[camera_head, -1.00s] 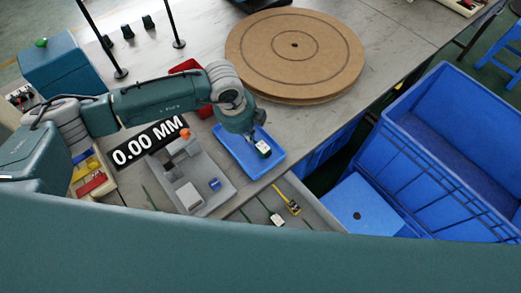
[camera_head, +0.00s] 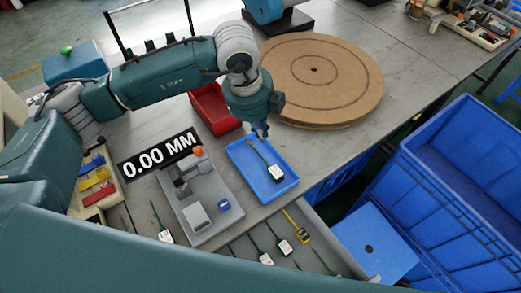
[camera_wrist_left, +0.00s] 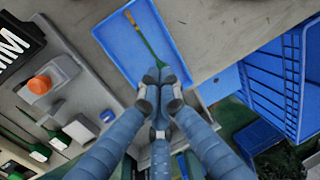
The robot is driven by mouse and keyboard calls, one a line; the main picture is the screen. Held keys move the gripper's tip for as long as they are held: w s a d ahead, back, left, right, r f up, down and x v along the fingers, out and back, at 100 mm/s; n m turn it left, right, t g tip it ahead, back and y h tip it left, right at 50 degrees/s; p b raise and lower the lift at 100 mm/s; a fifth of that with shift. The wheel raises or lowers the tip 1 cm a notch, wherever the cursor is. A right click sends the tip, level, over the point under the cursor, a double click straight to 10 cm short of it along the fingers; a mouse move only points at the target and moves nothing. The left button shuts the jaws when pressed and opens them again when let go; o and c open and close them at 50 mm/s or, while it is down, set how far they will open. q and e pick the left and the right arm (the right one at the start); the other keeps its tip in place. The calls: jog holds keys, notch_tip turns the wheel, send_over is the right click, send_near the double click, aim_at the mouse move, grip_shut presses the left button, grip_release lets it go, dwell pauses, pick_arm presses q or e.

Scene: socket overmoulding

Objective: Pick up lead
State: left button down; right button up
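A lead (camera_head: 275,172) with a green cable, a tan tip and a white-and-dark plug lies in the blue tray (camera_head: 288,190). My left gripper (camera_head: 262,134) points down over the far part of this tray. In the left wrist view the fingertips (camera_wrist_left: 158,76) are close together. The cable (camera_wrist_left: 142,38) runs away from them over the tray, and the plug is hidden behind the fingers. I cannot tell how far apart the tips are. Other leads (camera_head: 258,248) lie near the front table edge. My right gripper is not in view.
A grey fixture (camera_head: 205,222) with an orange knob stands left of the tray, beside the "0.00 MM" display (camera_head: 158,153). A red bin (camera_head: 212,108) and a round brown board (camera_head: 320,80) are behind. Blue crates (camera_head: 455,170) stand at the right.

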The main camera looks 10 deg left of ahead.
pick_arm(q)
notch_tip(320, 180, up, 8)
jog(key=shift+f+b, duration=0.25)
jog(key=shift+b, duration=0.15)
jog(key=c, duration=0.5)
grip_release()
